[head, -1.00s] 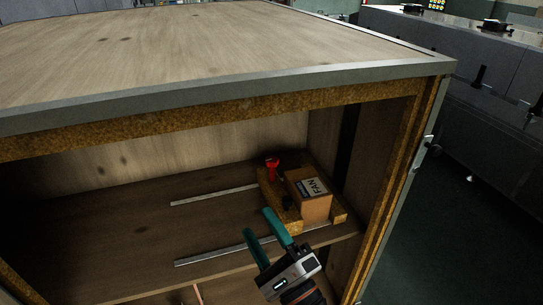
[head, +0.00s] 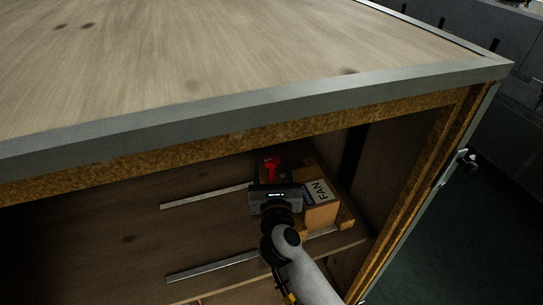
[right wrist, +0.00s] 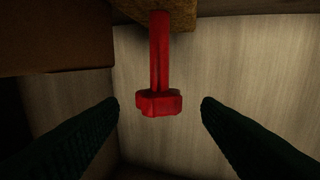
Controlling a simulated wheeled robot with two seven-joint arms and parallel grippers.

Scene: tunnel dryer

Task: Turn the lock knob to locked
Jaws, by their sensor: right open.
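The red lock knob (head: 271,166) stands on a stem inside the wooden cabinet, beside a box marked FAN. In the right wrist view the knob (right wrist: 159,103) shows a lobed red head on a red shaft. My right gripper (head: 271,178) reaches into the cabinet at the knob, and its body hides part of it in the head view. Its two dark green fingers are open, one on each side of the knob head in the right wrist view, with a visible gap on both sides. I cannot tell the knob's locked or unlocked position. My left gripper is not in view.
The FAN box (head: 322,205) is close on the right of my right gripper. Two metal rails (head: 212,267) lie on the cabinet floor. The cabinet's top edge (head: 250,107) runs above my arm. The floor to the left is clear.

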